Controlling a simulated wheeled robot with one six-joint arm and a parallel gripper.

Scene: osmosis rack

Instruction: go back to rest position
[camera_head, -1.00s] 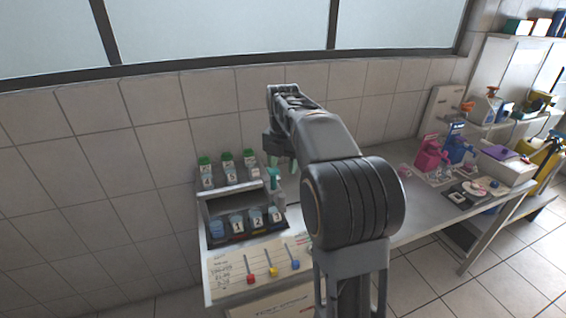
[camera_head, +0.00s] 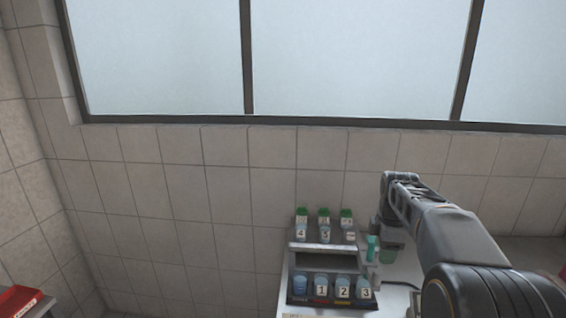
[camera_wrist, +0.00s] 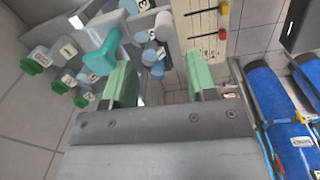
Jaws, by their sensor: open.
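My gripper (camera_head: 390,240) hangs just to the right of the rack in the head view, partly hidden by its own wrist. In the wrist view its two pale green fingers (camera_wrist: 160,80) stand apart with nothing held between them. The rack (camera_head: 322,262) carries green-capped bottles (camera_head: 323,224) on its upper level and numbered cups (camera_head: 342,288) on its lower level. A teal-topped item (camera_head: 372,248) stands at the rack's right side, close to my gripper. A teal piece (camera_wrist: 101,56) also shows beside the left finger in the wrist view.
A tiled wall (camera_head: 220,200) and a window (camera_head: 340,65) lie behind the rack. A red object (camera_head: 18,299) sits at the lower left. Blue cylinders (camera_wrist: 285,110) show at the right of the wrist view. The space left of the rack looks clear.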

